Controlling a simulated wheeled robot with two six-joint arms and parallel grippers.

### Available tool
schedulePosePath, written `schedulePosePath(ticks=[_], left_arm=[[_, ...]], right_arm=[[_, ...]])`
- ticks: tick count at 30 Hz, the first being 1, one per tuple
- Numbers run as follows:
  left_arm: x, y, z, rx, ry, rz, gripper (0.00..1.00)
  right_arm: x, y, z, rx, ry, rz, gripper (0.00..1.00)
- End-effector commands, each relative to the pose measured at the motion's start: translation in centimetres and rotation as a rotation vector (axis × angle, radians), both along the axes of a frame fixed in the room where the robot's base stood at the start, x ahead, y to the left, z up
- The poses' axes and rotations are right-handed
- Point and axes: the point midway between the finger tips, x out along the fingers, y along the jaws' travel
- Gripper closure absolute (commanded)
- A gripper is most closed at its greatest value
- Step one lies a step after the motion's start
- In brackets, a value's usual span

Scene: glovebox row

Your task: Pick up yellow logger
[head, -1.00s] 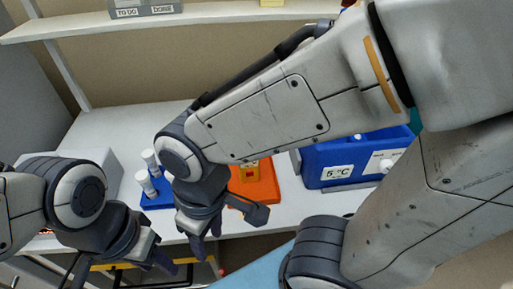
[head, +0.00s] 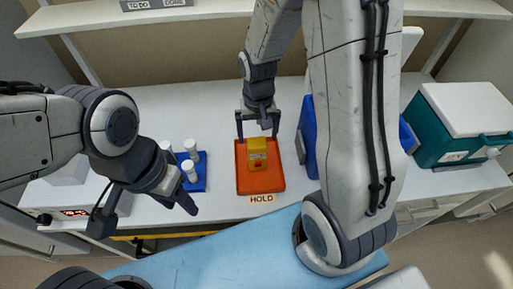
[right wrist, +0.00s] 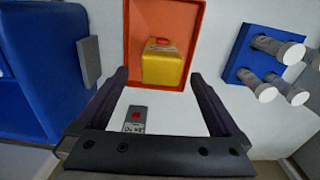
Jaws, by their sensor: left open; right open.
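The yellow logger (head: 258,150), a boxy block with a red button, sits in the orange tray (head: 243,184) labelled HOLD. It also shows in the right wrist view (right wrist: 162,64), with the tray around it. My right gripper (head: 257,136) is open, its fingers pointing down at the tray's back edge, just behind the logger. In the right wrist view its empty fingers (right wrist: 158,76) are spread wide, with the logger beyond them. My left gripper (head: 142,213) is open and empty near the bench's front edge, left of the tray.
A small grey device (right wrist: 136,118) with a red button lies on the bench below my right gripper. A blue rack (head: 193,184) with white-capped tubes stands left of the tray. A blue box (head: 308,140) stands right, partly hidden by my arm; a teal cooler (head: 440,130) is further right.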

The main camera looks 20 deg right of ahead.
Motion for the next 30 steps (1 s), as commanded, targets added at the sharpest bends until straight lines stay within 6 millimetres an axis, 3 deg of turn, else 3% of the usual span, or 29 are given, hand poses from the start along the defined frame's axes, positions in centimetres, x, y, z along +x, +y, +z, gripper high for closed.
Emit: schedulePosePath(ticks=[19, 29, 30], left_arm=[[0.0, 0.0, 1.9, 0.0, 0.0, 0.0, 0.53], [0.0, 0.0, 1.9, 0.0, 0.0, -0.001, 0.53], [0.0, 0.0, 1.9, 0.0, 0.0, -0.001, 0.53]], right_arm=[[0.3, 0.0, -6.7, 0.0, 0.004, 0.001, 0.0], [0.4, 0.0, -7.5, 0.001, -0.001, 0.001, 0.0], [0.4, 0.0, -7.4, 0.001, -0.001, 0.001, 0.08]])
